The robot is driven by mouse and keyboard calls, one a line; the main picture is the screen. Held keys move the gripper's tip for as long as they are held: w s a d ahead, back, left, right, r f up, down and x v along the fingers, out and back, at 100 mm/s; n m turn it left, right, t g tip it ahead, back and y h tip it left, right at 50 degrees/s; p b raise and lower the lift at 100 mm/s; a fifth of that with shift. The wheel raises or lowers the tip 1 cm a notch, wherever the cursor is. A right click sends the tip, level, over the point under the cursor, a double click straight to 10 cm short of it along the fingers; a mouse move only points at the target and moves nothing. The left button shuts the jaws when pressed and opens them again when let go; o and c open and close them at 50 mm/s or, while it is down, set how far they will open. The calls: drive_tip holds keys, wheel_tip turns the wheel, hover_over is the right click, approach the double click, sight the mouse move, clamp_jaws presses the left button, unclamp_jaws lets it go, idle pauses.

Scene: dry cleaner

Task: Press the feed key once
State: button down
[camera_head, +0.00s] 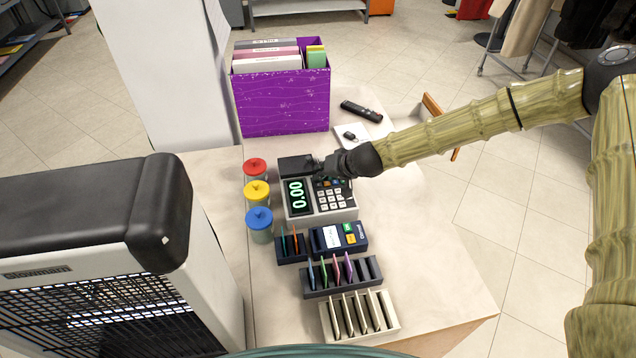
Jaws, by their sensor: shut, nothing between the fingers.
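A small cash register (345,214) stands on the counter, with a green 0.00 display (297,194) and a keypad of white keys (329,199). A few coloured keys sit at the keypad's upper edge, partly behind my gripper; I cannot read their labels, so I cannot tell which is the feed key. My gripper (318,165) is shut and empty, reaching in from the right over the back of the register, beside its dark top block (292,166). I cannot tell whether the fingertips touch anything.
Jars with red (255,165), yellow (256,188) and blue (259,217) lids stand left of the register. A card terminal (352,229) and card racks (342,277) are in front. A purple file box (282,106) and black handset (361,111) are behind. The counter's right front (440,290) is clear.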

idle(0.6)
drive_tip(key=shift+r+p, duration=0.35)
drive_tip(key=shift+r, duration=0.3)
drive_tip(key=shift+r+p, duration=1.5)
drive_tip(key=shift+r, duration=1.05)
drive_tip(key=shift+f, duration=0.15)
